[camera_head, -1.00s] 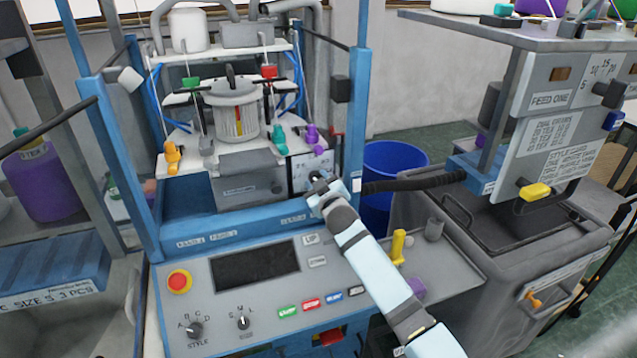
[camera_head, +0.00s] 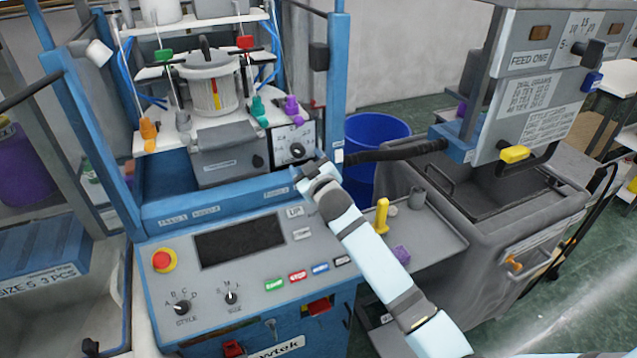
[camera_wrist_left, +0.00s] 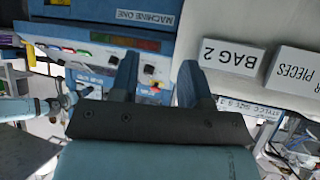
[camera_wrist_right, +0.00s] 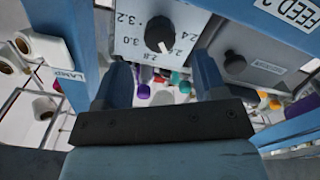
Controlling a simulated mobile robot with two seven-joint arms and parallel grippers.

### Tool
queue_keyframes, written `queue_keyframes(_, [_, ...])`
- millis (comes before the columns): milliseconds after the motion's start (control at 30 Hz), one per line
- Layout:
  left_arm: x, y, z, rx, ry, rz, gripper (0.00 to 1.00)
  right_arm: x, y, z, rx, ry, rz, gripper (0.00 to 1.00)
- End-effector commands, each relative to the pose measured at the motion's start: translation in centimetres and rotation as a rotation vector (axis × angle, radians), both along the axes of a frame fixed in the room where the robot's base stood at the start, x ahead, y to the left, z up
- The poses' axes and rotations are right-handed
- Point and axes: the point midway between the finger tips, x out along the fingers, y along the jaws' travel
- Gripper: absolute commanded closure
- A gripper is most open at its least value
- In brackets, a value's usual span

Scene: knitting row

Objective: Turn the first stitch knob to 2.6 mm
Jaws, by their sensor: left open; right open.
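The first stitch knob (camera_head: 297,149) is a round black dial on a white scale plate at the machine's right side. In the right wrist view the dial (camera_wrist_right: 159,33) shows large, with a white mark at its lower edge. My left gripper (camera_wrist_left: 159,80) is open and empty, away from the dial.
Another black knob (camera_wrist_right: 235,62) sits on a grey housing beside the dial. Blue frame posts (camera_head: 336,90) flank the machine. A control panel (camera_head: 220,275) with a red stop button (camera_head: 162,260) lies below. A black-handled bar (camera_head: 395,152) extends to the right.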

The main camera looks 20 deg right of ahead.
Motion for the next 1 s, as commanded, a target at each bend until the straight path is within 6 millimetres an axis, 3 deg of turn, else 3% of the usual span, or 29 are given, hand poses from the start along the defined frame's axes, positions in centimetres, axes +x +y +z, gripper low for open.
queue_keyframes(200, [0.7, -0.2, -0.8, -0.002, -0.011, -0.004, 0.57, -5.2, -0.2, -0.3, 0.000, 0.000, 0.001, 0.35])
queue_keyframes(400, [0.8, -0.3, -1.1, -0.003, -0.011, -0.007, 0.57, -8.0, -0.2, -0.1, 0.000, 0.000, 0.001, 0.35])
queue_keyframes(1000, [0.4, -0.4, -1.3, -0.005, -0.004, -0.009, 0.57, -8.8, -0.3, -0.1, 0.000, 0.001, 0.000, 0.35])
